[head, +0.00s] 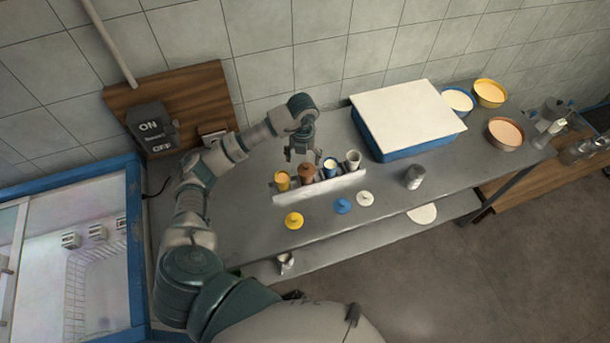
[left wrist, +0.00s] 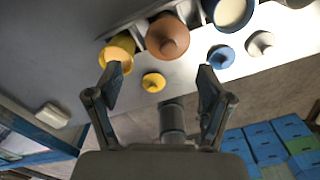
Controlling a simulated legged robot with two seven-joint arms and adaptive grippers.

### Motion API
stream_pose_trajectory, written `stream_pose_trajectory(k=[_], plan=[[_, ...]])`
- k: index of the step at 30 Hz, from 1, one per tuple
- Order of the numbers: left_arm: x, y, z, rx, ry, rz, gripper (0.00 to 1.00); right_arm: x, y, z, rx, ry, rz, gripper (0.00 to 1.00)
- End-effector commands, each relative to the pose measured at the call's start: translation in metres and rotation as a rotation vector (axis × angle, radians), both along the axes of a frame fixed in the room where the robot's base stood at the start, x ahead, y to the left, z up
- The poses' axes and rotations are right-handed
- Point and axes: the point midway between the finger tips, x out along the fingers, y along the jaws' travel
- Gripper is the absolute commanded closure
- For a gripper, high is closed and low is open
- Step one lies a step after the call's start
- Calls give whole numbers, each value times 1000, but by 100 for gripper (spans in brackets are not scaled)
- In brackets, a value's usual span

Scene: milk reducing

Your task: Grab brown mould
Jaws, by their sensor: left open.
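The brown mould (head: 306,173) stands in a white rack (head: 318,188) on the grey counter, between a yellow mould (head: 282,181) and a blue mould (head: 330,167). It looks closed by a brown lid with a knob. My left gripper (head: 301,155) hangs just above and behind the moulds, open and empty. In the left wrist view, the brown mould (left wrist: 167,36) shows beyond the open left fingers (left wrist: 158,86), apart from them. The yellow mould (left wrist: 118,52) is close to the left finger in that view. My right gripper is out of view.
A white mould (head: 353,159) stands at the rack's right end. Yellow (head: 294,221), blue (head: 342,206) and white (head: 364,198) lids lie in front. A grey cup (head: 414,176) stands at right. A blue tub (head: 408,145) with a white board stands behind.

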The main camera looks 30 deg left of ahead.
Motion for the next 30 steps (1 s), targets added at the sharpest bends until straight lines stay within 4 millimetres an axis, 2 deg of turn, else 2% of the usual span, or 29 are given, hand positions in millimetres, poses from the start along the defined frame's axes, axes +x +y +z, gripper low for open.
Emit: stream_pose_trajectory(k=[3, 6, 13, 21, 24, 30], plan=[[0, -2, -26, 0, 3, 1, 20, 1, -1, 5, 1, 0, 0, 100], [0, -4, -42, 1, 2, -1, 20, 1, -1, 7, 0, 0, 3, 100], [1, -3, -61, 0, 1, -1, 20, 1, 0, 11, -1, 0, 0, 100], [8, -1, -101, -3, 1, 0, 20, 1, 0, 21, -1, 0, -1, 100], [8, -2, -107, -4, -2, -1, 20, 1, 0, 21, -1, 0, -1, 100], [8, -2, -108, -2, -2, -1, 20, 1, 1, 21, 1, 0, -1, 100]])
